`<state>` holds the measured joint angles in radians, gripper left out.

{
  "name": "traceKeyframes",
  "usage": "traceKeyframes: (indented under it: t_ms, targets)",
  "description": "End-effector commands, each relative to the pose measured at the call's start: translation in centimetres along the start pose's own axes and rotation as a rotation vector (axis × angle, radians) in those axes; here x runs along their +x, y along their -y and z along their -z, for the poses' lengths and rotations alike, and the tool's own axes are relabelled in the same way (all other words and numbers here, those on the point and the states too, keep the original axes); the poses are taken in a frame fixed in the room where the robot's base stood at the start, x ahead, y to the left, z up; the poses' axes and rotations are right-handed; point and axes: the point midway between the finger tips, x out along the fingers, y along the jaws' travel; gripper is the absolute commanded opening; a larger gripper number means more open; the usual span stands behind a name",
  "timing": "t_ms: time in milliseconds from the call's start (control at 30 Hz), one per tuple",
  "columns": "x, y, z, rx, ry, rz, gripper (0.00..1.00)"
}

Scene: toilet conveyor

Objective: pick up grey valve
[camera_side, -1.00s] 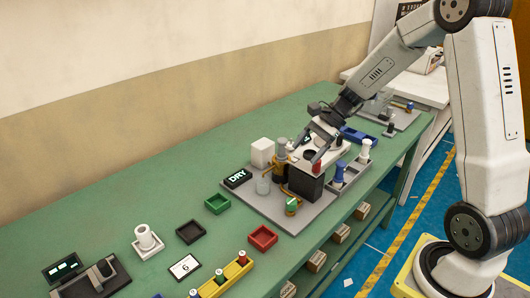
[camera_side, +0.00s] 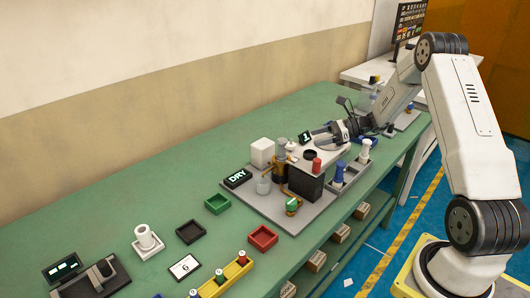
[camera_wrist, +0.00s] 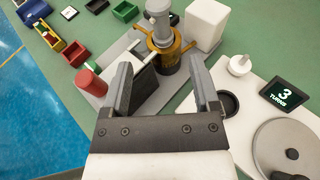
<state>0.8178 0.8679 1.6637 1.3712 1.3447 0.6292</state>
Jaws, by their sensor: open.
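A grey cylindrical part, which looks like the grey valve (camera_side: 281,147), stands upright in a brass-coloured fitting on the grey fixture plate (camera_side: 262,205). In the wrist view the grey valve (camera_wrist: 158,14) is at the top centre, its brass-coloured fitting (camera_wrist: 168,52) below it. My gripper (camera_side: 314,133) is to the right of the valve in the side view, tilted low and pointing left. In the wrist view my gripper (camera_wrist: 160,66) has its two fingers apart with nothing held between them. The valve appears beyond the fingertips, apart from them.
A white block (camera_side: 262,152) stands close behind the valve. A red cylinder (camera_side: 316,165) stands upright near the black box (camera_side: 305,182).

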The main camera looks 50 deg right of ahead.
Motion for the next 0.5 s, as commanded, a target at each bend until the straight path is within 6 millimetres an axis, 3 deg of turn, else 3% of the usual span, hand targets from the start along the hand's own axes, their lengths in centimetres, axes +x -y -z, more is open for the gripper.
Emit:
traceKeyframes:
  t_ms: [267,500]
  targets:
    - [0.4,0.0,0.2,-0.002,-0.001,-0.002,0.78]
    - [2.8,-0.1,0.2,-0.002,-0.002,-0.005,0.78]
